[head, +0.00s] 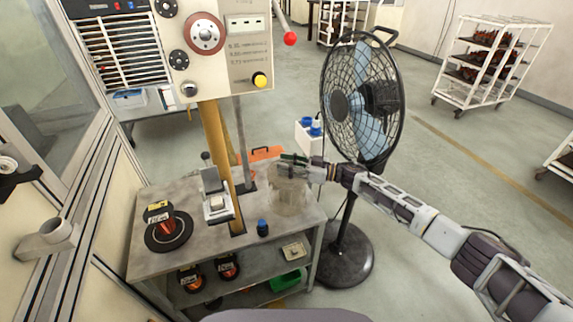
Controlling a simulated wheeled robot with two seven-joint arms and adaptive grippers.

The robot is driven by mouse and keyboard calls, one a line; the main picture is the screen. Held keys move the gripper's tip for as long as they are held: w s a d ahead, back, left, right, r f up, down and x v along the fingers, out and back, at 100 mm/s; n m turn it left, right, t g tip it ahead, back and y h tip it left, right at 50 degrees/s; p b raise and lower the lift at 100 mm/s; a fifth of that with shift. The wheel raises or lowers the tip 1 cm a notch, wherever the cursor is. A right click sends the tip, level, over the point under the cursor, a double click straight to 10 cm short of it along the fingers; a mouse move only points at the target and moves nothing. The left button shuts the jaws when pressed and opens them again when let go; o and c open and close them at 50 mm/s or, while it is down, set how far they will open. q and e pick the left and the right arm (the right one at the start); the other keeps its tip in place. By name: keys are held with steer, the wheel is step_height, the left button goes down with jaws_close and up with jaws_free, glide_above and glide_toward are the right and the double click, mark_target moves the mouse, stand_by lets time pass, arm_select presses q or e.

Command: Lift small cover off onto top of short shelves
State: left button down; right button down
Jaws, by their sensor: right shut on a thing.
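My right arm comes in from the right, and its gripper (292,166) is shut on the rim of a translucent, beige-grey cover (290,197). The cover hangs below the fingers, over or on the right end of the grey top of the short shelves (268,236). I cannot tell whether its lower edge touches that top. My left gripper is not in view.
On the shelf top are a copper wire spool (168,230), a grey device (216,207) and a small dark-blue bottle (262,228). More spools and a green bin (285,281) sit below. A black standing fan (363,100) is close beside my right arm. A winding machine (205,50) stands behind.

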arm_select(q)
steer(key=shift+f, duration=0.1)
arm_select(e)
steer(key=shift+f, duration=0.15)
steer(key=c, duration=1.4)
jaws_free()
steer(key=o, duration=0.5)
steer(key=shift+s+d, duration=0.1)
steer(key=shift+d, duration=0.1)
steer(key=shift+v, duration=0.95)
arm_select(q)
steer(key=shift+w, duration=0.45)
arm_select(e)
steer(key=shift+v, duration=4.85)
